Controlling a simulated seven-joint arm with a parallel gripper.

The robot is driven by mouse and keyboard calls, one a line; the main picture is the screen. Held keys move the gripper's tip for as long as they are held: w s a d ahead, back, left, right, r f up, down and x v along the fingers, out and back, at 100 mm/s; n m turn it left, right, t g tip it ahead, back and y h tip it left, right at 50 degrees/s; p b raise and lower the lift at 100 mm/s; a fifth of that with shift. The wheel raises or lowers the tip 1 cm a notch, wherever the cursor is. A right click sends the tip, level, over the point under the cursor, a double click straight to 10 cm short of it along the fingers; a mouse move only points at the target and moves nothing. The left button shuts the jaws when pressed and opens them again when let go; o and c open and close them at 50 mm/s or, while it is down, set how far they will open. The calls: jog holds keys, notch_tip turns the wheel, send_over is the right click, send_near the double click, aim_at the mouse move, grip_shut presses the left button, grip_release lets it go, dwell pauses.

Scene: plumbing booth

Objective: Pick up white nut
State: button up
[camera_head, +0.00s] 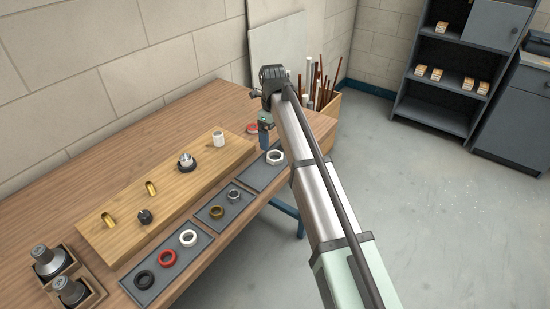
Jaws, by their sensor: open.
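A white hex nut (275,157) lies flat on the far grey tray (256,178), near the table's right edge. A second white ring-shaped piece (188,238) lies on the near grey tray (148,296), between a red ring and the tray's far end. My arm reaches in from the lower right. My gripper (264,144) points down just behind and left of the white hex nut, apart from the near white ring. It is small in view and partly hidden by my arm; it is open and nothing shows held in it.
A wooden board (120,222) carries brass fittings, dark-based fittings and a white cylinder (218,139). The near tray also holds a red ring (167,258) and a black ring (144,279). Another red ring (252,128) lies behind the board. A pipe bin (328,108) stands beyond the table.

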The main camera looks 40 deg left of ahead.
aim_at(275, 152)
jog(key=shift+w+d+f, duration=0.15)
jog(key=shift+f, duration=1.7)
jog(key=shift+w+d+f, duration=0.1)
jog(key=shift+f, duration=1.75)
jog(key=shift+c, duration=0.2)
jog(key=c, duration=1.1)
jog(key=shift+r, duration=0.1)
